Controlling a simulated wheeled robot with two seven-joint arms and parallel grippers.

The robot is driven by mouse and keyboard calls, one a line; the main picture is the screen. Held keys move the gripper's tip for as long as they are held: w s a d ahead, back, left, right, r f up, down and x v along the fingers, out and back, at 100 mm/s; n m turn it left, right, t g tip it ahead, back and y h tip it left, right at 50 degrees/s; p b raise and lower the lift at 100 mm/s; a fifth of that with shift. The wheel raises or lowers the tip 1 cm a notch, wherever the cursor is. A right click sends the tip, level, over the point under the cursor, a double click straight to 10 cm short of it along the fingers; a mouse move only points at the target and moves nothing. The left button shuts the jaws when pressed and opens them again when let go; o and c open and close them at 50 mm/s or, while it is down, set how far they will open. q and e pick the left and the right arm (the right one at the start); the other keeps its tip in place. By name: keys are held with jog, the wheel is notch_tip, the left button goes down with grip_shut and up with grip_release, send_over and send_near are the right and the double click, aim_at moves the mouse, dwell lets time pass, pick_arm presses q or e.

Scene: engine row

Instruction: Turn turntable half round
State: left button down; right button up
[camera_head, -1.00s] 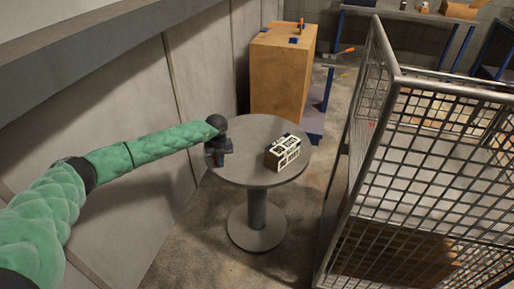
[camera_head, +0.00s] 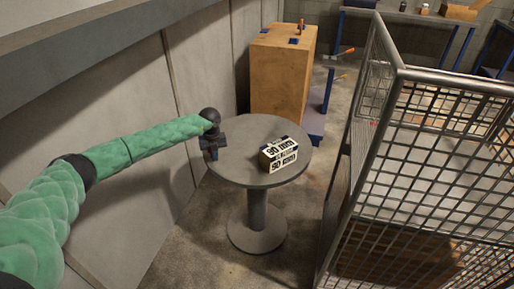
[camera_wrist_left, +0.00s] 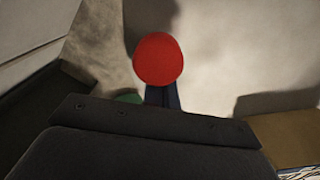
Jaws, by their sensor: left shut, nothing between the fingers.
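The turntable (camera_head: 236,172) is a round grey top on a pedestal. A small box (camera_head: 281,155) with black-and-white labels sits on it, right of centre, with a labelled long side facing the front. My left gripper (camera_head: 209,152) is shut and empty at the left rim of the top; the picture does not show clearly whether it touches the rim. In the left wrist view a red round piece (camera_wrist_left: 158,60) on a dark blue stem stands ahead of the dark gripper body; I cannot tell what it belongs to. My right gripper is not in view.
A wooden cabinet (camera_head: 280,78) stands behind the turntable. A metal mesh cage (camera_head: 425,165) is close on the right. A panelled wall (camera_head: 130,95) runs along the left. Bare floor (camera_head: 190,255) shows around the pedestal.

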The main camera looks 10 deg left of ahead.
pick_arm(q)
jog(key=shift+w+a+f+b, duration=0.1)
jog(key=shift+w+a+b, duration=0.9)
jog(key=shift+w+b, duration=0.15)
jog(key=shift+w+a+b, duration=0.3)
jog(key=shift+w+a, duration=0.1)
jog(key=shift+w, duration=0.05)
